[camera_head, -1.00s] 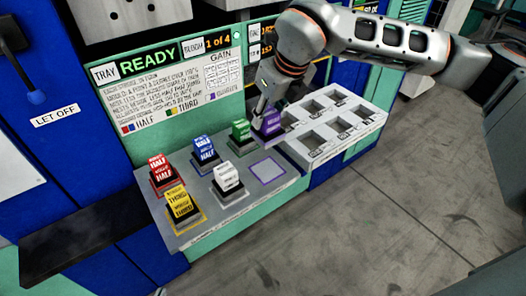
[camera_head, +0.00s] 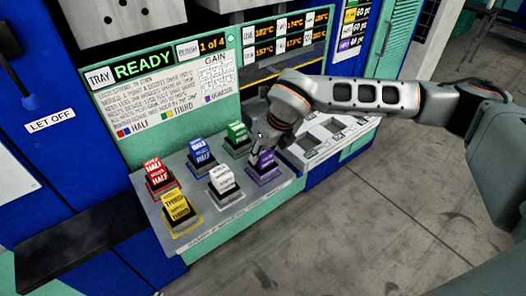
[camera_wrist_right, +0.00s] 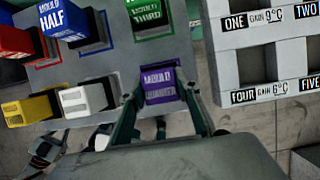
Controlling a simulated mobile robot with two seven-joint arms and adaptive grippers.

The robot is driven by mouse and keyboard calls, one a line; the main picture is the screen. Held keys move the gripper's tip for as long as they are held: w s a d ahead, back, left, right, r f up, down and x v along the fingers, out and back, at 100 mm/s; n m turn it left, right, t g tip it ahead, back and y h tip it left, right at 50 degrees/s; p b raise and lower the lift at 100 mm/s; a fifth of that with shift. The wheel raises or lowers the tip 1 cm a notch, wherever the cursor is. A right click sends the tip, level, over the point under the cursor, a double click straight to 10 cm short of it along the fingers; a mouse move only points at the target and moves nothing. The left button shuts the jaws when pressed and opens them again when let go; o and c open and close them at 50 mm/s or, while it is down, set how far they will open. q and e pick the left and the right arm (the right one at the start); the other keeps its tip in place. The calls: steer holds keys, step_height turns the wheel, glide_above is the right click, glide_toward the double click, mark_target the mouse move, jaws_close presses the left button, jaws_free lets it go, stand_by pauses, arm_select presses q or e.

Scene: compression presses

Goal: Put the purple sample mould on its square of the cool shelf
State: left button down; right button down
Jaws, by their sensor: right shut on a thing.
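The purple sample mould (camera_head: 264,162) is at the right end of the front row on the grey shelf, over its purple-outlined square (camera_head: 279,178). I cannot tell whether its base fully touches the shelf. My right gripper (camera_head: 259,149) comes down on it from behind and is shut on it. In the right wrist view the purple mould (camera_wrist_right: 160,85) stands between the two fingers (camera_wrist_right: 161,104), its label facing up. Most of the square is hidden under the mould.
Red (camera_head: 158,174), yellow (camera_head: 177,208), blue (camera_head: 201,153), green (camera_head: 238,137) and white (camera_head: 222,180) moulds stand on the shelf; the white one is just left of the purple. A pale tray with square pockets (camera_head: 309,153) adjoins on the right.

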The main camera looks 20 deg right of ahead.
steer(key=c, duration=1.5)
jaws_free()
steer(key=shift+f, duration=0.1)
steer(key=shift+r, duration=0.35)
steer(key=v, duration=1.1)
steer(key=shift+s+r+b, duration=0.25)
steer(key=shift+r+b, duration=0.05)
steer(key=shift+b, duration=0.05)
